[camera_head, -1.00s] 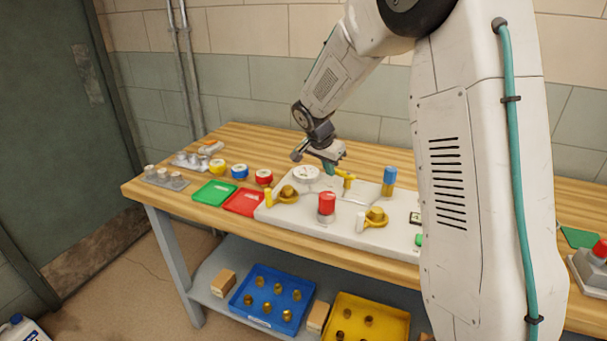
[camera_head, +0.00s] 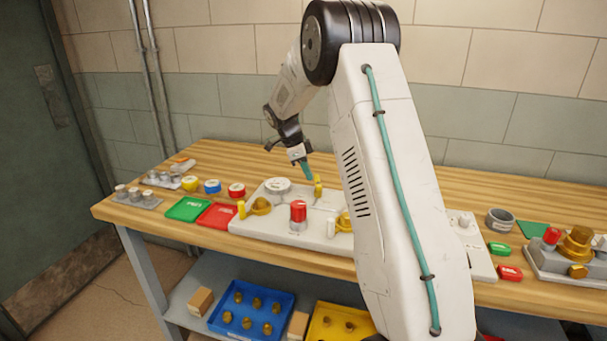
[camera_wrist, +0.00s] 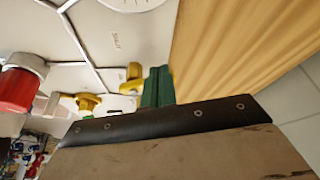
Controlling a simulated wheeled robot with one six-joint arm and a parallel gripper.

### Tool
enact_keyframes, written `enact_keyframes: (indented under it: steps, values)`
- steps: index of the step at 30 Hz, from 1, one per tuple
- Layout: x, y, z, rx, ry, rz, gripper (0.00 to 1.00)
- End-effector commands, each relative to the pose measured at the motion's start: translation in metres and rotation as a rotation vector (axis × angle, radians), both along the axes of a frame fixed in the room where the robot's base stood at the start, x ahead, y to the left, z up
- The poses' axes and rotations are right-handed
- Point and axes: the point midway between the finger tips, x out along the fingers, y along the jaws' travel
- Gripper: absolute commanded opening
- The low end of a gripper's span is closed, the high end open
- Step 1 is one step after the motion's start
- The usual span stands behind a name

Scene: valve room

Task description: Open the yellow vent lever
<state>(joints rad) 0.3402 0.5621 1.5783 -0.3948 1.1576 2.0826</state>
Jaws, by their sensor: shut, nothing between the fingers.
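A yellow lever (camera_head: 317,187) stands on the pale valve panel (camera_head: 252,231), toward its back. My gripper (camera_head: 308,173) is shut and empty, its teal fingers just left of and above that lever's top. In the wrist view the green fingers (camera_wrist: 157,88) appear right beside a yellow lever (camera_wrist: 130,80); I cannot tell whether they touch. A second yellow lever (camera_head: 241,209) stands at the panel's left, by a brass valve (camera_head: 260,206). The lever labels are too small to read, so I cannot tell which is the vent.
A red knob (camera_head: 298,212) stands upright at the panel's front, with a white round gauge (camera_head: 277,186) behind. Green (camera_head: 188,209) and red (camera_head: 217,216) trays lie to the left. My arm hides part of the panel's right. A tiled wall (camera_head: 230,100) rises behind the bench.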

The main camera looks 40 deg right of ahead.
Motion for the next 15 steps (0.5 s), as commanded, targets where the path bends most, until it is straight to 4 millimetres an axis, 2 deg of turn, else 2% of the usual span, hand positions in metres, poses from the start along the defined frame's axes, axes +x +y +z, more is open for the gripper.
enact_keyframes:
  steps: [8,15]
  values:
    - [-0.001,-0.011,-0.001,0.000,0.001,-0.197,0.00]
    - [-0.003,-0.016,0.000,0.000,0.001,-0.203,0.00]
